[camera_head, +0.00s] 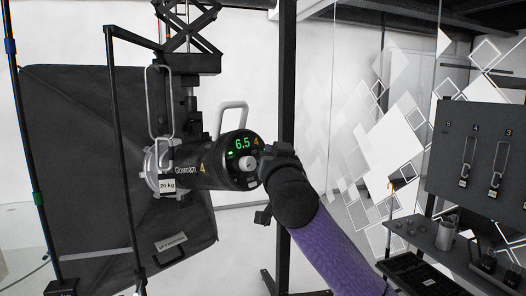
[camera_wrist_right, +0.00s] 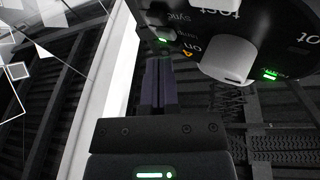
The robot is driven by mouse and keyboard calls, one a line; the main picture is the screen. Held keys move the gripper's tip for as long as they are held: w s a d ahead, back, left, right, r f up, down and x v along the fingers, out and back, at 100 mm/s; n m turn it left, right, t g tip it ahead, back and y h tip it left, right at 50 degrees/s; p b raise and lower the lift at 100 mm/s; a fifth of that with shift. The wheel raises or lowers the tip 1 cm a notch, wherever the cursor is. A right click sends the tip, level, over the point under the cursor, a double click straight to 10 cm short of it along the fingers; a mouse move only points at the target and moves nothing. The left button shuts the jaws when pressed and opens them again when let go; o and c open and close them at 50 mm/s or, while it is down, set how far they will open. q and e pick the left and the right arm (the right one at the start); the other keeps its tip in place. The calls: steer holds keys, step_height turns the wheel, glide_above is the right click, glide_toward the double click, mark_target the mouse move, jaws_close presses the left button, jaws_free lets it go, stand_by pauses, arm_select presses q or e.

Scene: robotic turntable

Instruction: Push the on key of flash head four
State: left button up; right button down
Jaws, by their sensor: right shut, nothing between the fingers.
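Flash head four (camera_head: 205,165) is a black cylinder with a yellow 4 on its side, held sideways in front of a big softbox. Its round back panel faces right and shows a green 6.5, a yellow 4 and a pale knob. In the right wrist view the panel (camera_wrist_right: 265,25) is upside down, with the words "on", "test" and "sync", a white knob and green lights. My right gripper (camera_head: 264,163) is at the panel's right edge. Its fingers (camera_wrist_right: 160,62) are shut and empty, tips close to the "on" label. I cannot tell whether they touch the panel. The on key is not clearly visible.
The black softbox (camera_head: 75,160) stands behind the head at left. A grey handle (camera_head: 233,117) rises above the head. A dark upright post (camera_head: 287,80) stands behind my right wrist. A shelf (camera_head: 425,236) with small items is at the far right.

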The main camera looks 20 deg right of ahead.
steer(key=shift+w+a+f, duration=0.1)
steer(key=shift+w+a, duration=0.1)
steer(key=shift+w, duration=0.15)
stand_by(0.5)
steer(key=s+d+r, duration=0.2)
steer(key=s+d, duration=0.1)
steer(key=s, duration=0.3)
steer(key=shift+s+p, duration=0.35)
stand_by(0.4)
